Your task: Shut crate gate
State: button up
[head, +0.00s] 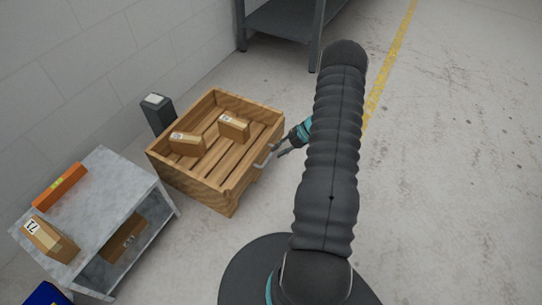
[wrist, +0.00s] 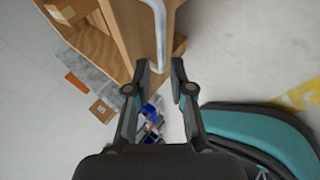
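The wooden crate (head: 188,178) stands on the floor left of my arm, with its slatted inside showing. A grey bar handle (head: 264,158) is on its right side, the side towards my gripper. I cannot tell how far the gate there stands open. My gripper (head: 286,146) is beside this handle, partly hidden behind my arm. In the wrist view my gripper (wrist: 160,72) has its two fingers apart. The handle (wrist: 158,25) reaches down between the fingertips, with no clear sign of grip. The crate's wood (wrist: 117,28) shows just beyond.
Two cardboard boxes (head: 234,126) (head: 187,144) lie in the crate. A grey cabinet (head: 98,185) with an orange box (head: 60,186) and a cardboard box (head: 48,238) stands at lower left. A dark post (head: 158,116) stands behind the crate. The floor at right is clear.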

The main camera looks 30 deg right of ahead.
jog(key=shift+v, duration=2.6)
jog(key=s+a+n+g, duration=0.2)
jog(key=s+n, duration=0.4)
jog(key=n, duration=0.7)
jog(key=s+a+r+n+t+h, duration=0.1)
jog(key=s+a+r+n+h, duration=0.1)
jog(key=s+a+r+n, duration=0.4)
jog(key=s+a+r+n+t+h, duration=0.1)
jog(key=s+a+r+n+h, duration=0.2)
jog(key=s+a+r+n, duration=0.3)
jog(key=s+a+r+n+t+h, duration=0.1)
jog(key=s+a+r+n+h, duration=0.2)
jog(key=a+r+n, duration=1)
jog(key=s+r+n, duration=0.3)
jog(key=r+n, duration=0.5)
jog(key=r, duration=0.8)
jog(key=shift+r+t, duration=0.25)
jog(key=shift+t, duration=0.15)
jog(key=shift+s+a, duration=0.1)
